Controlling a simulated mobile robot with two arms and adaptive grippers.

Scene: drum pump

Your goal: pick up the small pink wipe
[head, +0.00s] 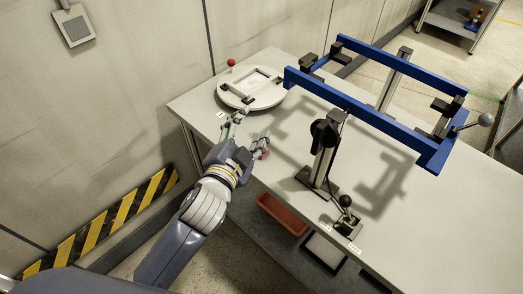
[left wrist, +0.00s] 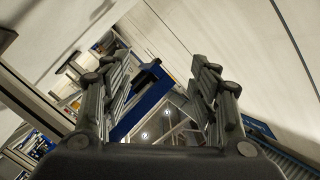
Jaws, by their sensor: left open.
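A small pink patch, which looks like the wipe (head: 266,154), shows on the table right beside my left gripper in the head view. The gripper hides part of it. My left gripper (head: 251,129) is open over the left part of the table, its two fingers spread apart. I cannot tell whether a finger touches the wipe. In the left wrist view the open fingers (left wrist: 160,95) have nothing between them, and the wipe does not show there. My right gripper is not in view.
A round white turntable (head: 234,97) with a red knob (head: 231,62) stands behind the gripper. A blue frame (head: 365,105) on a black-and-grey stand fills the table's right side. An orange-brown bin (head: 282,214) sits below the front edge. A wall borders the left.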

